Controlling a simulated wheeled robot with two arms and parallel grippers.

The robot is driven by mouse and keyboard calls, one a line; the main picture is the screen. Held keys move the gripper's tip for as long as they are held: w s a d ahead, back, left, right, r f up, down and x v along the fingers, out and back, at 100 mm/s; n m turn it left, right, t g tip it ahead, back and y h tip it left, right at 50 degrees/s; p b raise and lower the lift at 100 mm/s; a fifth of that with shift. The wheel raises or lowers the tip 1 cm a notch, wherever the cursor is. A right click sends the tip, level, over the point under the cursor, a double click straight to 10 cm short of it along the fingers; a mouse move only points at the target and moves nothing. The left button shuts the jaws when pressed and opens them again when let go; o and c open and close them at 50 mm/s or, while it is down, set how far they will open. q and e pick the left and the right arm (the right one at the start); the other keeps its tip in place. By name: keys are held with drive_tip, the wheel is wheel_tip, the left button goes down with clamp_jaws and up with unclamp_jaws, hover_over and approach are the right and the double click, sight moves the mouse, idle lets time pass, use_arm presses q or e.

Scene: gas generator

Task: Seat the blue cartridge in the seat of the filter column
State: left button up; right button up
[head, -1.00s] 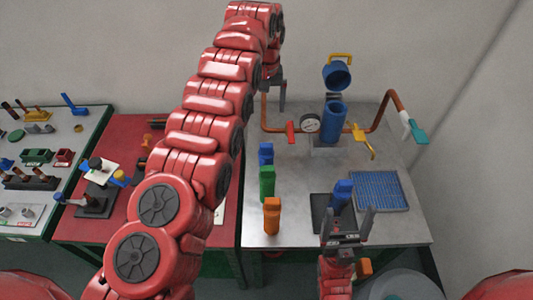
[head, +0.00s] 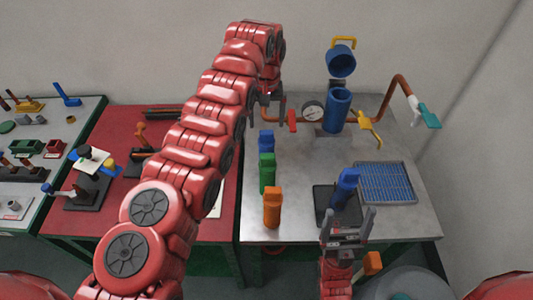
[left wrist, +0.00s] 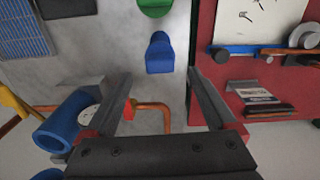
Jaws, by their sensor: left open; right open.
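The blue cartridge (head: 266,143) stands on the grey bench at the back of a row of three blocks. It also shows in the left wrist view (left wrist: 159,53), just beyond and between the fingertips. The filter column (head: 336,112) is a blue open-topped cylinder further back and right; its side shows in the left wrist view (left wrist: 67,122). My right gripper (head: 348,214) is open at the front, before a second, similar blue piece (head: 345,187) on a dark pad.
Green (head: 267,174) and orange (head: 272,208) blocks stand in front of the blue cartridge. A gauge (head: 312,111), copper pipes and a yellow valve handle (head: 368,128) flank the column. The blue lid (head: 341,61) is raised above it. A blue grid (head: 386,182) lies at right.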

sight(266, 132)
use_arm(q)
drive_tip(key=shift+f, duration=0.25)
drive_tip(key=shift+f+p, duration=0.3)
drive_tip(key=shift+p, duration=0.15)
wheel_tip(266, 132, down, 4)
drive_tip(key=shift+r+p, duration=0.1)
drive_tip(key=shift+p, duration=0.95)
drive_tip(key=shift+f, duration=0.5)
drive_tip(key=shift+w, duration=0.1)
clamp_jaws()
